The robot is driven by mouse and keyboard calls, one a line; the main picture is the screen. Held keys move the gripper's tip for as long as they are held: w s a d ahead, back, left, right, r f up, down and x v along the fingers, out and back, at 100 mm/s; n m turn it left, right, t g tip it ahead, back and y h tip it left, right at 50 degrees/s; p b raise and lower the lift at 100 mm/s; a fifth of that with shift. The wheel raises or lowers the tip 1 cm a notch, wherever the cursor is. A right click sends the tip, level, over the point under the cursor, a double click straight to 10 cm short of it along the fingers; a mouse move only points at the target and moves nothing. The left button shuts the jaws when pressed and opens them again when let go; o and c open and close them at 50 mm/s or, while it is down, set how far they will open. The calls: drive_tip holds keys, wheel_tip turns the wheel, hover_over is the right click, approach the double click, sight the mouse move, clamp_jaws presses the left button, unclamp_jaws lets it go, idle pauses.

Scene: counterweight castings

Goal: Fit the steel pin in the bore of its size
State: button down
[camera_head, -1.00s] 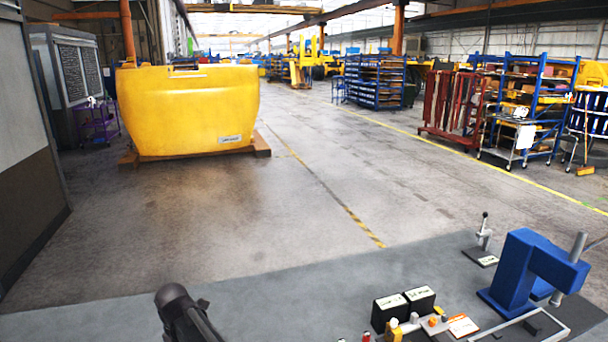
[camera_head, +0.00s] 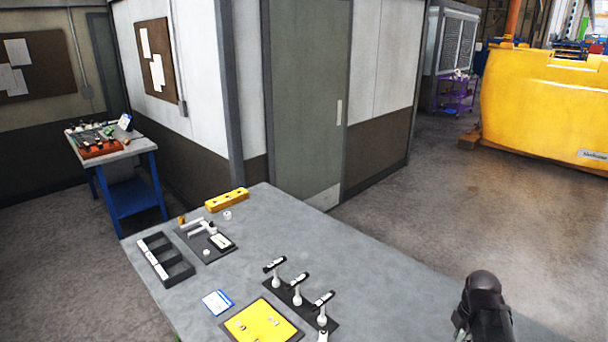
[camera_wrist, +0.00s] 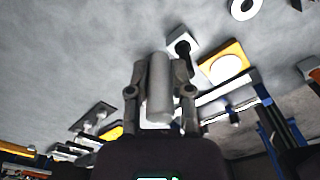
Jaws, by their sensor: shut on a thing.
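My gripper (camera_wrist: 160,90) is shut on a plain grey cylinder, the steel pin (camera_wrist: 159,85), in the wrist view. The pin lies between the two fingers, and its near end faces the camera. In the head view, a dark part of my arm shows at the lower right, and the pin cannot be made out there. A long yellow block (camera_head: 227,200) with small dark spots on top lies at the bench's far edge. A yellow plate (camera_head: 250,325) lies on a dark base at the near edge. I cannot tell which bore matches the pin.
The grey bench (camera_head: 330,240) has free room in its middle and right. A black divided tray (camera_head: 180,272), a dark plate with a fixture (camera_head: 212,240), a row of handled gauges (camera_head: 298,293) and a blue-white card (camera_head: 217,302) stand on it. A wall with a door is behind.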

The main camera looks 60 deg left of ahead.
drive_tip(key=shift+r, duration=0.35)
drive_tip(key=shift+f+b, duration=0.8)
drive_tip(key=shift+f, duration=0.2)
drive_tip(key=shift+s, duration=0.2)
